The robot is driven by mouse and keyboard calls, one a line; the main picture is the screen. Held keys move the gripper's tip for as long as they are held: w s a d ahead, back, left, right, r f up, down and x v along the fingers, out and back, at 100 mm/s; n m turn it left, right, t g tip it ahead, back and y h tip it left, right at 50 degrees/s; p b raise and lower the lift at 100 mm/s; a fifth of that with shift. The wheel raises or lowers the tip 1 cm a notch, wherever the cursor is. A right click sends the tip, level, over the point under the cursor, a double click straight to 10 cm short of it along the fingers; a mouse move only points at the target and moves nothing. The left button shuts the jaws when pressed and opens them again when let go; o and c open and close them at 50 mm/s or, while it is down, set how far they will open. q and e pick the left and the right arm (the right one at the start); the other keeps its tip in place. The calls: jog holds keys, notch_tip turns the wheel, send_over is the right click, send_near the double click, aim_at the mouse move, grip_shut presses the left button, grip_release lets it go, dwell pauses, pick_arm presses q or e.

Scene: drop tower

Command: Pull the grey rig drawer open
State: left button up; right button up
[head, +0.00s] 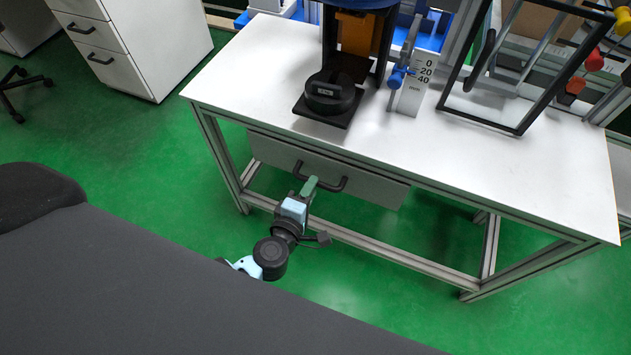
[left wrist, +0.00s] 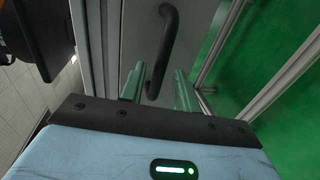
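The grey rig drawer (head: 375,186) sits under the white table and looks shut. Its dark bar handle (head: 318,178) runs along the drawer front. The handle (left wrist: 168,40) also shows in the left wrist view, with its near end between the fingers. My left gripper (head: 309,186) is at the handle, its green fingers pointing at the drawer front. In the left wrist view the two fingers of the gripper (left wrist: 157,78) are apart, one on each side of the bar, with gaps visible. My right gripper is not in view.
The white table (head: 480,165) carries a drop tower with a black base (head: 330,98), a millimetre scale (head: 415,92) and a black frame (head: 520,125). A lower metal rail (head: 380,252) runs below the drawer. A white cabinet (head: 150,40) stands left; green floor is free between.

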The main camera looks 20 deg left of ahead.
pick_arm(q)
jog(key=shift+b+x, duration=0.3)
jog(key=shift+x, duration=1.4)
grip_shut()
